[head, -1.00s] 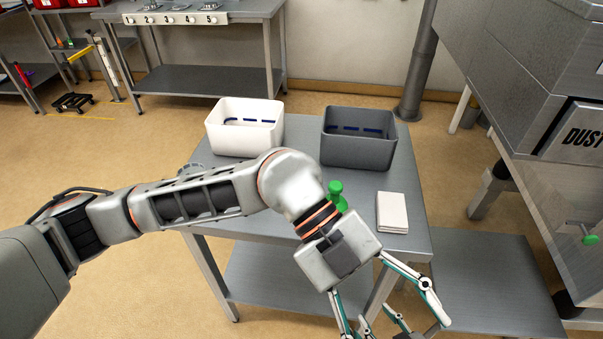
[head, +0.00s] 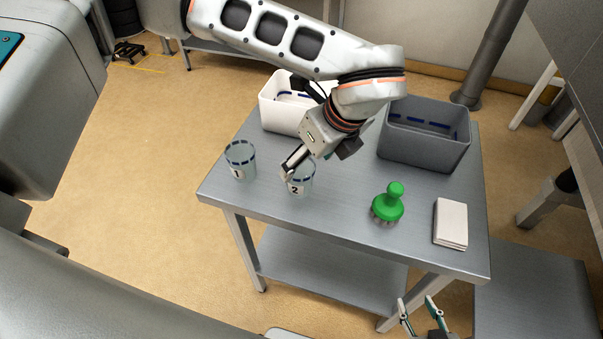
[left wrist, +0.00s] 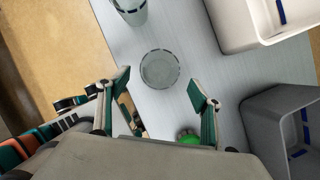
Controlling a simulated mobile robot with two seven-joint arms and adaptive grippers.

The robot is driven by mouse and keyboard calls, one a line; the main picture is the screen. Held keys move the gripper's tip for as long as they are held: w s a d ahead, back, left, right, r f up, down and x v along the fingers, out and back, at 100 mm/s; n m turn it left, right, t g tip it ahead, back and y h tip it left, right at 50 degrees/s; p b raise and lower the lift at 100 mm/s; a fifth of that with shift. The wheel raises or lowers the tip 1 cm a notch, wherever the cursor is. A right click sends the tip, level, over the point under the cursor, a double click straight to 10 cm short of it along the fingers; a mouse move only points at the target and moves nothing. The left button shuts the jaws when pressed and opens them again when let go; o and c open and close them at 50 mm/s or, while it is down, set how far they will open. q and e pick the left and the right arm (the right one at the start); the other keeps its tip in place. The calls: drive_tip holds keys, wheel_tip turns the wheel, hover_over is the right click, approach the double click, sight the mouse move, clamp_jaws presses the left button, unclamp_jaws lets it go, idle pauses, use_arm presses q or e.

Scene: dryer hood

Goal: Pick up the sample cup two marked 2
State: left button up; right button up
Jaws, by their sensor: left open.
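The clear sample cup marked 2 (head: 302,188) stands upright on the metal table, with a dashed dark band around its rim. My left gripper (head: 292,166) is right above it and hides part of its rim in the head view. In the left wrist view the cup (left wrist: 160,70) shows from above, ahead of and between the spread fingers of my left gripper (left wrist: 160,90). That gripper is open and empty; I cannot tell whether a finger touches the cup. My right gripper (head: 421,306) is at the bottom of the head view, its fingertips apart and nothing between them.
A similar cup marked 1 (head: 240,165) stands to the left. A white bin (head: 283,118) and a grey bin (head: 418,151) stand behind. A green-handled brush (head: 388,205) and a white stack (head: 450,223) are at right. The table front (head: 340,222) is clear.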

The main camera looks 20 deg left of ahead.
sight(303, 169)
use_arm(q)
drive_tip(key=p+x, duration=0.1)
drive_tip(key=x, duration=0.4)
drive_tip(key=shift+a+f, duration=0.15)
drive_tip(key=shift+f, duration=0.25)
drive_tip(key=c, duration=1.2)
